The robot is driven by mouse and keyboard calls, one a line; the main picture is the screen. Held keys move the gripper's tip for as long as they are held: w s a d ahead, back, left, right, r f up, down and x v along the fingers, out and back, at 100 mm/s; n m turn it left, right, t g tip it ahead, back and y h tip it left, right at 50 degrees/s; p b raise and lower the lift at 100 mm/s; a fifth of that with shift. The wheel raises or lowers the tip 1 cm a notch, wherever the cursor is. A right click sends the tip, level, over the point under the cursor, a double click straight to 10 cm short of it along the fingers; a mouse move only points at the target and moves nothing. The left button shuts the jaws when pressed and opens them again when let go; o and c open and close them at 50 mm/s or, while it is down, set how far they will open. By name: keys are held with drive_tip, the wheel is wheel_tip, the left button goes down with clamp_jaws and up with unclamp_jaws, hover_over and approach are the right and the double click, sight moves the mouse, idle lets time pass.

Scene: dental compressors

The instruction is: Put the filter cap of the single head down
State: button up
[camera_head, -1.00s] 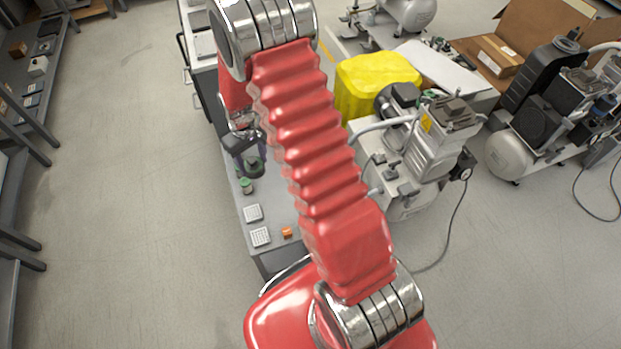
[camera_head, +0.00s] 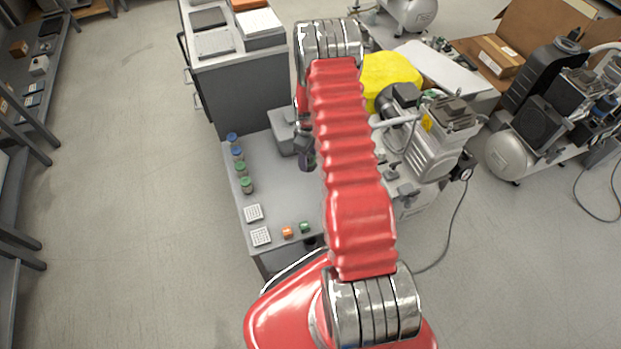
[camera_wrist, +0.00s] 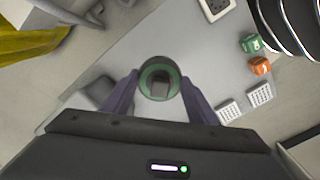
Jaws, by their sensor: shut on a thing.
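In the wrist view my gripper (camera_wrist: 160,88) is shut on a round dark filter cap with a green ring (camera_wrist: 160,64). The cap is seen end-on between the two fingers, above the grey bench top (camera_wrist: 175,40); how high it is I cannot tell. In the head view my gripper (camera_head: 306,158) is over the bench, partly hidden by my red arm, and the cap cannot be made out clearly. A compressor with a ribbed grey head (camera_head: 432,150) stands right of the bench; whether it is the single head I cannot tell.
Blue-topped and green-topped jars (camera_head: 242,167) line the bench's left edge. White grid pads (camera_head: 253,213), an orange cube (camera_head: 287,232) and a green cube (camera_head: 305,227) lie near its front. A grey block (camera_head: 283,128) stands behind. A yellow cover (camera_head: 388,72) is at the back.

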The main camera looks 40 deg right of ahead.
drive_tip(key=shift+f, duration=0.1)
drive_tip(key=shift+f, duration=3)
drive_tip(key=shift+f, duration=1.9)
drive_tip(key=o, duration=1)
drive_tip(key=shift+o, duration=0.2)
drive_tip(key=shift+r, duration=6.05)
